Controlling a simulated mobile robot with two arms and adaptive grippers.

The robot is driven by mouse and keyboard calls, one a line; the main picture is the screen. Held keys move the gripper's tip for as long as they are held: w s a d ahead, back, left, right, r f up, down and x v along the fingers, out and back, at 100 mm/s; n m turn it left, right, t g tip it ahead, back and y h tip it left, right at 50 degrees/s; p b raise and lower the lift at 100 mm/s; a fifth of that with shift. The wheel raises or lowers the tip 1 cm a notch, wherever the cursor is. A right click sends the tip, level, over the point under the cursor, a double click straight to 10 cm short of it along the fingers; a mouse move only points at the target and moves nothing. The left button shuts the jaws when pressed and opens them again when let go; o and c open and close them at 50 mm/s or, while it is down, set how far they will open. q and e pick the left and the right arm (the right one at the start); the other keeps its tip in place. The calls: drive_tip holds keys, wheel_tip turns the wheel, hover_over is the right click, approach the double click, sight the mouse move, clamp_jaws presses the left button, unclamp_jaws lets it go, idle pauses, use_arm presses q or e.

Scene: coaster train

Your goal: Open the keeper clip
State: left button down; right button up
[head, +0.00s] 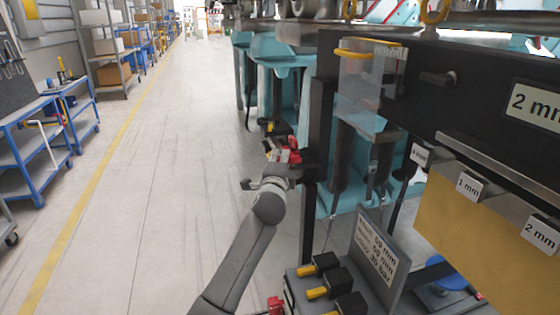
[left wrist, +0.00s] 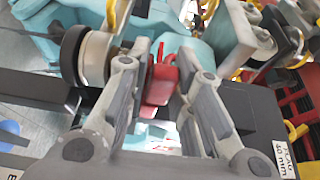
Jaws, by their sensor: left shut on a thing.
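The keeper clip is a small red piece (head: 292,153) on a dark bracket at the side of the black upright post in the head view. My left gripper (head: 279,158) reaches it from below at the end of my grey arm. In the left wrist view the red keeper clip (left wrist: 160,82) stands between the two grey fingers of my left gripper (left wrist: 163,58), which are shut on it. Whether the clip itself is open or closed I cannot tell. My right gripper is not in view.
A black rack with a clear holder (head: 360,85) and labelled yellow plates (head: 470,235) stands to the right. Yellow-tipped black parts (head: 318,265) sit below, beside a sign (head: 378,260). Turquoise coaster cars (head: 280,60) are behind. The aisle floor (head: 150,200) at left is clear.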

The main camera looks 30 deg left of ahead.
use_arm(q)
drive_tip(key=shift+r, duration=0.1)
drive_tip(key=shift+d+n+g+y+b, duration=0.15)
drive_tip(key=shift+n+g+y+b, duration=0.15)
drive_tip(key=shift+n+y+b, duration=0.15)
drive_tip(key=shift+s+d+r+n+g+y+b, duration=0.15)
drive_tip(key=shift+d+n+g+y+b, duration=0.35)
drive_tip(key=shift+n+g+y+b, duration=0.9)
drive_tip(key=shift+s+d+f+n+g+y+b, duration=0.15)
drive_tip(key=shift+d+n+g+y+b, duration=0.35)
drive_tip(key=shift+n+g+y+b, duration=0.85)
drive_tip(key=shift+s+d+r+n+g+y+b, duration=0.2)
drive_tip(key=shift+d+n+g+y+b, duration=0.3)
drive_tip(key=shift+n+g+y+b, duration=0.9)
drive_tip(key=shift+r+m+g+p, duration=0.1)
drive_tip(key=shift+m+g+p, duration=0.2)
drive_tip(key=shift+g+p, duration=0.15)
drive_tip(key=c, duration=1.3)
unclamp_jaws()
drive_tip(key=shift+f, duration=0.2)
